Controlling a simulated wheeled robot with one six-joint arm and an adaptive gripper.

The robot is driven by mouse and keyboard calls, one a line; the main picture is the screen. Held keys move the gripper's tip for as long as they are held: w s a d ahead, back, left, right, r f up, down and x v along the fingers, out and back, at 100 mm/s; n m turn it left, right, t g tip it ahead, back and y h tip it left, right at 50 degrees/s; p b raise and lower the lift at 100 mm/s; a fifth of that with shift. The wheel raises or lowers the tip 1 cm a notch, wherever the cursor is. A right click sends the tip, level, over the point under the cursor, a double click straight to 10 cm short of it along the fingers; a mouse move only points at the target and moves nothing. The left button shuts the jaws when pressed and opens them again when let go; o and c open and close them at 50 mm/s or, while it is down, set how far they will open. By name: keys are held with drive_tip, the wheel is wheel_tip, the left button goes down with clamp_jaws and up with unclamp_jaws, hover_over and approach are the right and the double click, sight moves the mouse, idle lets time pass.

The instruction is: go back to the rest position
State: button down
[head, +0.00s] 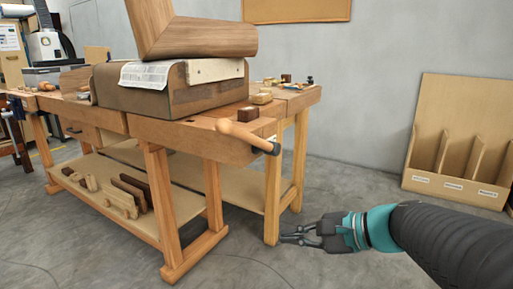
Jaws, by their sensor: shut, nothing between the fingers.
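My gripper (290,237) is in the lower middle of the head view, at the end of my arm that comes in from the right edge. Its black fingers point left and are shut with nothing between them. It shows in front of the floor, close to the foot of the workbench's right leg in the picture. I cannot tell whether it touches the leg. The wooden workbench (190,140) stands to the left of my gripper.
A brown block (200,95) lies on the bench, with a bent wooden piece (195,40) above it. A vise handle (245,136) sticks out at the bench's front right. Wood pieces (130,190) lie on the lower shelf. A slotted rack (460,140) leans at the right wall. Floor between is clear.

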drive_tip(key=s+d+f+n+g+h, duration=0.3)
drive_tip(key=s+d+f+n+h, duration=0.3)
drive_tip(key=s+f+n+h, duration=0.25)
drive_tip(key=s+d+r+n+t+h, duration=0.2)
drive_tip(key=s+n, duration=0.2)
drive_tip(key=s, duration=0.1)
drive_tip(key=shift+s+n+h+p, duration=0.2)
drive_tip(key=shift+n+h+p, duration=0.15)
